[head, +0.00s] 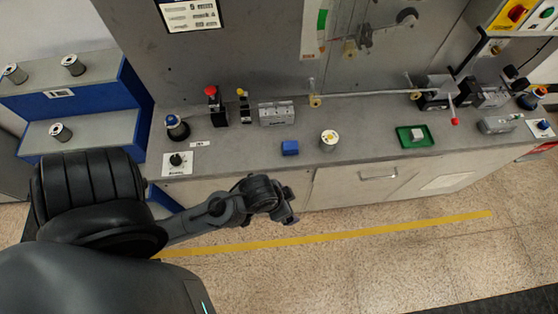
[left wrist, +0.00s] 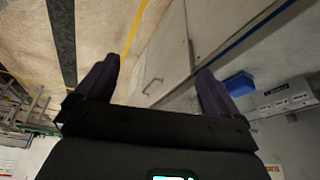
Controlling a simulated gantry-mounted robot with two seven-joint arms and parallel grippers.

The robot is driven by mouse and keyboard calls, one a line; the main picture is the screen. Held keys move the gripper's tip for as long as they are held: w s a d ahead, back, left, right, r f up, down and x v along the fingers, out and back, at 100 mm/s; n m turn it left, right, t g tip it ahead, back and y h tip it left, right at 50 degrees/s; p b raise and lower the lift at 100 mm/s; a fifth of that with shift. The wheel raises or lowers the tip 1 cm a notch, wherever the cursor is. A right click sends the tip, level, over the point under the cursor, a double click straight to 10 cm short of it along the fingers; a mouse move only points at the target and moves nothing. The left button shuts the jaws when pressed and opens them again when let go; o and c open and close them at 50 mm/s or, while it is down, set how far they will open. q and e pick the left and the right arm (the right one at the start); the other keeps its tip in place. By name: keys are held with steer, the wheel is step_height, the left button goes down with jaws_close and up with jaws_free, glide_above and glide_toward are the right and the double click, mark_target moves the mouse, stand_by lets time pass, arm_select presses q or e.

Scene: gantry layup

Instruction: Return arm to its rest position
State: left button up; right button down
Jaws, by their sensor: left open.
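My left arm comes in from the left in the head view, and its gripper (head: 287,208) hangs in front of the cabinet, below the worktop edge and above the floor. In the left wrist view the two dark fingers of the left gripper (left wrist: 158,66) stand wide apart with nothing between them. The gripper touches nothing that I can see. My right gripper is not in view.
The grey worktop (head: 366,146) carries a spool (head: 329,140), a green tray (head: 414,136), a metal block (head: 276,113) and several knobs and levers. Blue shelves (head: 88,123) with metal spools stand at the left. The floor around the yellow line (head: 350,235) is clear.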

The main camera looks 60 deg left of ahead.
arm_select(q)
steer(key=shift+s+a+r+m+g, duration=0.15)
steer(key=shift+s+r, duration=0.1)
steer(key=shift+s, duration=0.25)
steer(key=shift+s+a+r+m+g, duration=0.1)
steer(key=shift+s+r+m+g, duration=0.1)
steer(key=shift+s, duration=0.3)
steer(key=shift+d+r, duration=0.1)
step_height(320, 180, up, 21)
steer(key=p, duration=2.1)
